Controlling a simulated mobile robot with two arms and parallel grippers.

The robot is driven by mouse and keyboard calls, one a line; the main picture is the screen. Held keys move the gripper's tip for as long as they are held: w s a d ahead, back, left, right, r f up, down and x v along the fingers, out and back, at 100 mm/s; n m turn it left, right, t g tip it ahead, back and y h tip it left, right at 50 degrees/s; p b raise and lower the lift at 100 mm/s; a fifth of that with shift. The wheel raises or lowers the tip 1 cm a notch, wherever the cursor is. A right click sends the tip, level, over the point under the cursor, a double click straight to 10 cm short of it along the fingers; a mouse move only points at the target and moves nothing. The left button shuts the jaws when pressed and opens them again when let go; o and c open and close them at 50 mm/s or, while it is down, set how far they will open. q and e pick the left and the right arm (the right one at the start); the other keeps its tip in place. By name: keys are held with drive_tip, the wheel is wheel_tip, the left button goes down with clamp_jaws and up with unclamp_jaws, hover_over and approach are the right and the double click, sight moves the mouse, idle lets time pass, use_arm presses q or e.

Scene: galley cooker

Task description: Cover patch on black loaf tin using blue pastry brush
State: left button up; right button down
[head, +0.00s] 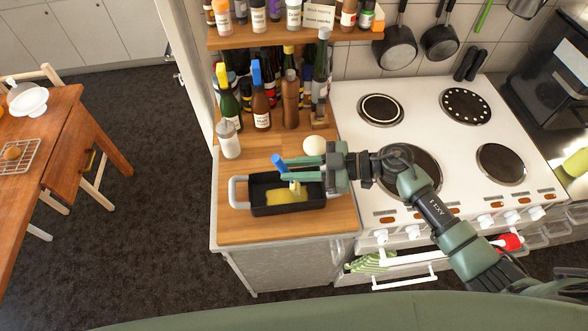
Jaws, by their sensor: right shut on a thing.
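The black loaf tin (290,210) stands on the wooden counter left of the cooker, with a grey handle at its left end. A yellow patch (282,197) lies on its inside floor. My right gripper (290,175) reaches in from the right over the tin and is shut on the blue pastry brush. The blue end of the brush (279,161) sticks up to the left of the fingers. Its pale bristle end points down over the tin near the patch; I cannot tell whether it touches. My left gripper is not in view.
A white shaker (229,140) and several bottles (261,105) stand behind the tin, under a spice shelf (275,40). A white round object (314,146) sits just behind my gripper. The white cooker (430,110) is to the right. The counter's front strip is clear.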

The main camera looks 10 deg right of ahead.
sight(280, 157)
drive_tip(key=shift+w, duration=0.1)
drive_tip(key=shift+s, duration=0.6)
idle(1.2)
drive_tip(key=shift+r, duration=3.5)
